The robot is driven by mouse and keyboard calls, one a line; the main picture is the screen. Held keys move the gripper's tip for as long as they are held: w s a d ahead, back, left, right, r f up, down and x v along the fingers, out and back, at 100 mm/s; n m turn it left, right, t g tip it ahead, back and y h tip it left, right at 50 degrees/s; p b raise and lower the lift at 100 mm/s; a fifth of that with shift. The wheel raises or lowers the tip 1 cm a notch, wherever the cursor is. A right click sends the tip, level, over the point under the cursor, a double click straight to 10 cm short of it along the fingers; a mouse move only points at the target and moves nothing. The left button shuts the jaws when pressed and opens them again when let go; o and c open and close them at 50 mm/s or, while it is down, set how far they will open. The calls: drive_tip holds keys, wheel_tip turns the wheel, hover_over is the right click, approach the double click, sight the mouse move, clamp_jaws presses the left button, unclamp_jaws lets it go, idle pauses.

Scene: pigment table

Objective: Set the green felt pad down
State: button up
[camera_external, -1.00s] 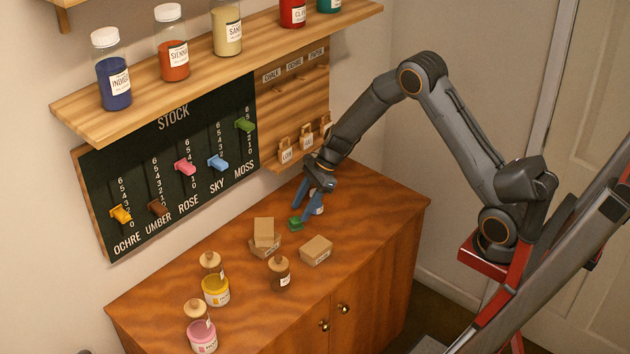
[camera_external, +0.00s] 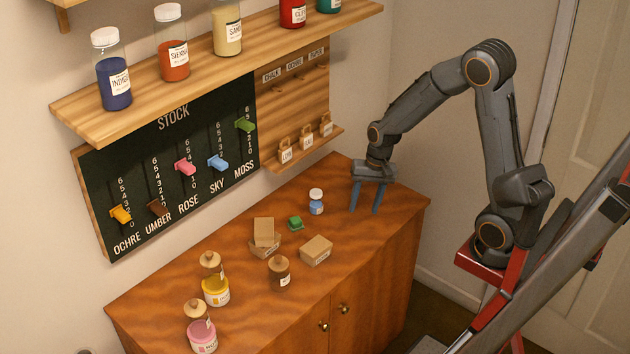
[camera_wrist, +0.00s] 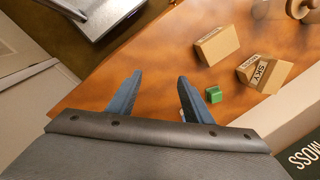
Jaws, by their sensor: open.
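The green felt pad (camera_external: 295,223) lies on the cabinet top, between the small blue-labelled bottle and the cardboard boxes. It also shows in the wrist view (camera_wrist: 214,94), just right of my right fingertip in the picture. My gripper (camera_external: 366,209) is open and empty, with its blue fingers pointing down over the right end of the cabinet top. It is apart from the pad, to its right. In the wrist view the two spread fingers (camera_wrist: 160,82) have nothing but bare wood between them.
The small bottle (camera_external: 316,203) stands between the pad and my gripper. An open box (camera_external: 265,245), a closed box (camera_external: 316,251) and a brown jar (camera_external: 279,272) stand nearer the front. Yellow (camera_external: 215,291) and pink (camera_external: 202,337) jars stand at left. The stock board (camera_external: 170,170) hangs behind.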

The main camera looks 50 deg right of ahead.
drive_tip(key=s+d+n+h, duration=0.1)
drive_tip(key=s+d+n, duration=0.1)
drive_tip(key=s+n, duration=0.6)
drive_tip(key=shift+s+f+n+h, duration=0.2)
drive_tip(key=shift+s+n+h, duration=0.15)
drive_tip(key=shift+s, duration=0.3)
